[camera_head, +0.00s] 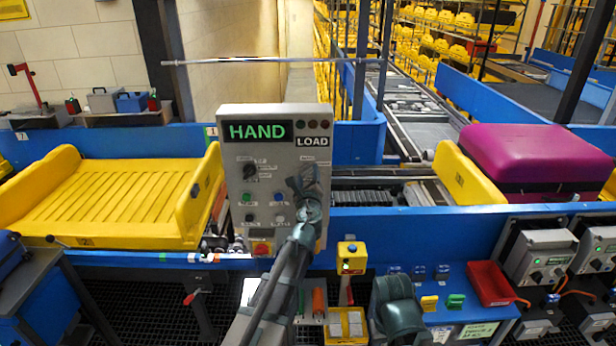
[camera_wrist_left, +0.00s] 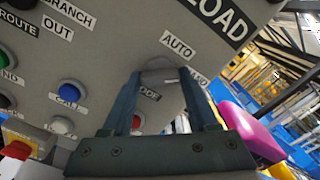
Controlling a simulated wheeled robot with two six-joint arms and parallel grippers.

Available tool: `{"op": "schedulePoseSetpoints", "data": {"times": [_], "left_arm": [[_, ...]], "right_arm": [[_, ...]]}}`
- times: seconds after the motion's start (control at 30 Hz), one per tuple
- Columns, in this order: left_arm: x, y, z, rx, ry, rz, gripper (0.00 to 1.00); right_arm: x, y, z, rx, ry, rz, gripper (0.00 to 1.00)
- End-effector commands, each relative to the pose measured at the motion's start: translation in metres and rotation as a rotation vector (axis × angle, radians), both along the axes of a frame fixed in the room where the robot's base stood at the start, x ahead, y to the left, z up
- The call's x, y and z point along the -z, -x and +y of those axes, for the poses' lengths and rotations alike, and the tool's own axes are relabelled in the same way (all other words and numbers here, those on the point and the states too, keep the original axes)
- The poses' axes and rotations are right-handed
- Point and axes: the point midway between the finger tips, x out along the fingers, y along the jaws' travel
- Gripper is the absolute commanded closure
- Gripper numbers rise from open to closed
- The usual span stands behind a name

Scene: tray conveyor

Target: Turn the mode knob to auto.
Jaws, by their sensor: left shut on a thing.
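The grey control panel (camera_head: 268,150) stands upright in front of me. Its dark screen (camera_head: 258,131) shows HAND in green. My left gripper (camera_head: 303,186) is at the panel's right half and hides the mode knob in the head view. In the left wrist view the left gripper (camera_wrist_left: 160,78) is shut on the grey mode knob (camera_wrist_left: 158,65), one finger on each side. The AUTO label (camera_wrist_left: 178,46) is just above the knob. The HAND label is partly covered by the right finger, and the MODE label (camera_wrist_left: 149,95) shows between the fingers. The pointer direction is unclear.
A black knob (camera_head: 250,171) and several push buttons sit on the panel's left and lower parts. A red button (camera_head: 261,248) is at its bottom. A yellow tray (camera_head: 110,195) lies left, and a magenta case (camera_head: 535,155) sits on the conveyor at right.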

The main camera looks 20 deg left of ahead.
Motion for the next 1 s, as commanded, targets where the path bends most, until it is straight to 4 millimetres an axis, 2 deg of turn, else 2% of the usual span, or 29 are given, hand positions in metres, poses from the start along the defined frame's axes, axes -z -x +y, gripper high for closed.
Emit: {"op": "schedulePoseSetpoints", "data": {"times": [0.6,1.0], "left_arm": [[0.0003,0.0009,0.0002,-0.001,0.545,-0.157,0.96],[0.0005,0.0012,0.0002,-0.001,0.790,-0.227,0.96]], "right_arm": [[0.0003,0.0000,0.0000,0.000,0.000,0.000,0.50],[0.0004,0.0000,0.0000,0.000,0.000,0.000,0.50]]}}
